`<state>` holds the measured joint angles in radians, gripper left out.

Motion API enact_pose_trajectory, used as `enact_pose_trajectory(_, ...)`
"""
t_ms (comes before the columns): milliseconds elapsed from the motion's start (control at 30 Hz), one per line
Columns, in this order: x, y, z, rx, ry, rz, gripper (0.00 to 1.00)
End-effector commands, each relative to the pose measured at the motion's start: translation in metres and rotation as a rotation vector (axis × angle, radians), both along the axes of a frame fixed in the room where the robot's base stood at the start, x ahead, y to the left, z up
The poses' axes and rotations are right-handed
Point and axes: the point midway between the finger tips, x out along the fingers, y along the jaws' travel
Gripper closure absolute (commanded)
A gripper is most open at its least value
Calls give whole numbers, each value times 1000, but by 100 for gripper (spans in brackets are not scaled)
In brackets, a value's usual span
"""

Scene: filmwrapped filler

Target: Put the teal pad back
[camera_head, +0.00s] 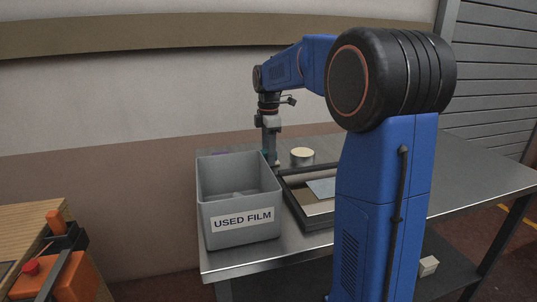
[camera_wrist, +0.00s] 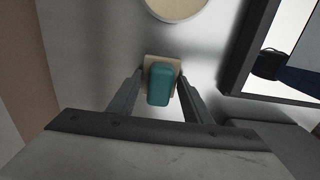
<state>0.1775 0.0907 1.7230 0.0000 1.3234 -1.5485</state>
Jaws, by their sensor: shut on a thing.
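The teal pad (camera_wrist: 159,85) is a small rounded block on a beige square base (camera_wrist: 163,61). It sits between the two fingers of my gripper (camera_wrist: 159,76) in the wrist view, and my gripper is shut on it. In the head view, my gripper (camera_head: 271,160) points down behind the grey bin, and its fingertips are mostly hidden by the bin's rim. The metal table shows below the pad in the wrist view; I cannot tell whether the base touches it.
The grey bin (camera_head: 209,229) labelled USED FILM stands at the metal table's left front. A dark-framed tray (camera_head: 290,200) with flat sheets lies right of it. A pale round-topped container (camera_head: 302,157) stands behind the tray. An orange device (camera_head: 72,277) is on a wooden bench.

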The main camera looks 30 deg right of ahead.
Motion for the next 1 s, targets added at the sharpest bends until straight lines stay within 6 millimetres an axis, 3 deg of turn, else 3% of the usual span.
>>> enact_pose_trajectory(100,0,0,-2,1,4,0,76)
enact_pose_trajectory(133,0,0,-2,1,4,0,48)
enact_pose_trajectory(200,0,0,-2,1,4,0,37)
enact_pose_trajectory(633,0,0,9,0,1,0,37)
enact_pose_trajectory(1000,0,0,76,0,-1,0,37)
